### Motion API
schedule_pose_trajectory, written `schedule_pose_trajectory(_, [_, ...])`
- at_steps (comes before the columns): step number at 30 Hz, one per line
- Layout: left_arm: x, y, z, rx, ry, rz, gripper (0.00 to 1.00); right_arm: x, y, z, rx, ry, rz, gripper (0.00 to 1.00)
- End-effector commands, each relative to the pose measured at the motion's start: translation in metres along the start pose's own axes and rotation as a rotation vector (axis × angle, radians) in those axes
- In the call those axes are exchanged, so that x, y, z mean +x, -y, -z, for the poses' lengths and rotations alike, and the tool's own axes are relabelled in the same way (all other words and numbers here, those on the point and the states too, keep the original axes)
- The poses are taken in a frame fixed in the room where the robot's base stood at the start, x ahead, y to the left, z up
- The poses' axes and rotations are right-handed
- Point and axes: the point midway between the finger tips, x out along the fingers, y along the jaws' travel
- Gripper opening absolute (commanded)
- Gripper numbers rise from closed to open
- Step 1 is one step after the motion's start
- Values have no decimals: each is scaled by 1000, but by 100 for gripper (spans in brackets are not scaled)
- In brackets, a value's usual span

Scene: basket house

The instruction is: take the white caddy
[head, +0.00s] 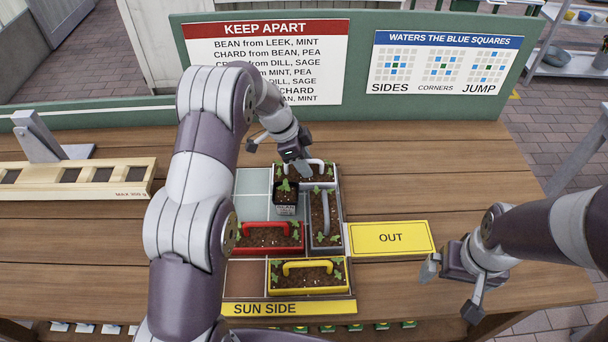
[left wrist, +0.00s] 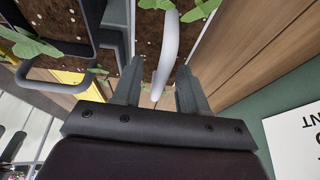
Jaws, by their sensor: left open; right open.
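The white caddy (head: 326,171), a planter with soil and seedlings, sits at the back of the tray, partly hidden by my left gripper (head: 297,166). Its white handle (left wrist: 168,50) shows in the left wrist view, running down between the fingers of my left gripper (left wrist: 158,88). The fingers are open on either side of the handle; I cannot tell whether they touch it. My right gripper (head: 450,290) is open and empty over the table's right front.
A black pot (head: 286,197), grey caddy (head: 325,222), red caddy (head: 269,238) and yellow caddy (head: 307,276) crowd the tray (head: 250,180). The yellow OUT mat (head: 390,238) is empty. A wooden rack (head: 75,180) stands left; a green sign board (head: 360,60) stands behind.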

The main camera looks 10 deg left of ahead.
Motion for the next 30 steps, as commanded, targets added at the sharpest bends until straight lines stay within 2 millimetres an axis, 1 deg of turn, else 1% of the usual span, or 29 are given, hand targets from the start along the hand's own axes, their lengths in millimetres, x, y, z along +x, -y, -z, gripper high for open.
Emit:
schedule_pose_trajectory(1, [0,0,0,0,0,0,42,0,0,0,0,0,0,100])
schedule_pose_trajectory(2, [0,0,0,0,0,0,33,0,0,0,0,0,0,100])
schedule_pose_trajectory(3, [0,0,0,0,0,0,20,0,0,0,0,0,0,100])
schedule_pose_trajectory(5, [0,0,0,0,0,0,0,0,0,0,0,0,0,100])
schedule_pose_trajectory(30, [0,0,0,0,0,0,0,0,0,0,0,0,0,100])
